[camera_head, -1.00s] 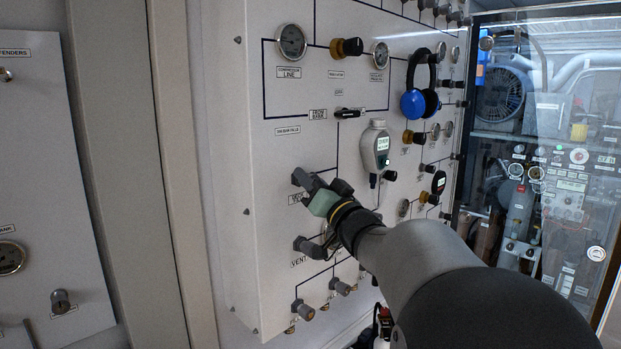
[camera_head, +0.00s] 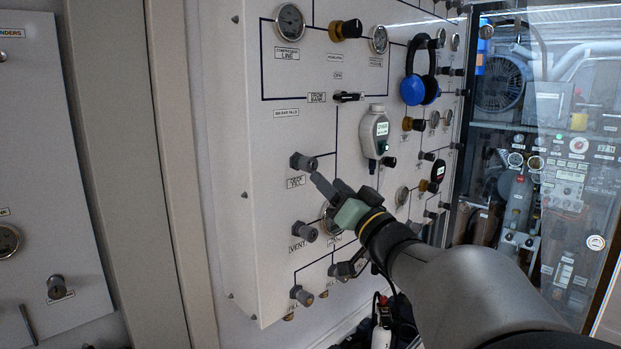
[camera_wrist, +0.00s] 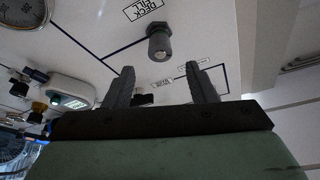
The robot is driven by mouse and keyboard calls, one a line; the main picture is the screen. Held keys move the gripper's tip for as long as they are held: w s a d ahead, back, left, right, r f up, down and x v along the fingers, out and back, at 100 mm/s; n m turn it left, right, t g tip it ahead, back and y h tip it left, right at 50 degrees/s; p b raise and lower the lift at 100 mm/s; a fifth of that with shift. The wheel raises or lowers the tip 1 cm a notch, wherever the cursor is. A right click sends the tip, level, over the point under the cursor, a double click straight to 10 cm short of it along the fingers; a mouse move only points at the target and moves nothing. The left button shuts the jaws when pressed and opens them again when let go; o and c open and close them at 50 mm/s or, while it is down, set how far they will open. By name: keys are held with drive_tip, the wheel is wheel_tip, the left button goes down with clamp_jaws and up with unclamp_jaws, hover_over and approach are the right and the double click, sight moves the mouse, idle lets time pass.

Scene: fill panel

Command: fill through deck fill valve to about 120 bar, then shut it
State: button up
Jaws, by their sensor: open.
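The deck fill valve (camera_head: 304,162) is a grey knob on the white panel, above its label DECK FILL (camera_head: 296,181). In the wrist view the same knob (camera_wrist: 159,42) points out, beyond and between the fingertips. My gripper (camera_head: 328,187) is open and empty, below and right of the knob, apart from it. In the wrist view its two dark fingers (camera_wrist: 160,72) stand wide apart with nothing between them. A round gauge (camera_head: 327,222) is partly hidden behind my gripper. A gauge also shows at the wrist view's top left (camera_wrist: 24,12); its reading is too small to tell.
The vent knob (camera_head: 305,231) sits below the deck fill valve, with another grey knob (camera_head: 302,295) lower. A handheld meter (camera_head: 376,136) and blue headphones (camera_head: 414,88) hang to the right. A glass cabinet (camera_head: 540,150) stands at far right.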

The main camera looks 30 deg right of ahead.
drive_tip(key=b+v, duration=0.1)
drive_tip(key=v, duration=0.8)
drive_tip(key=shift+b, duration=0.35)
idle(6.8)
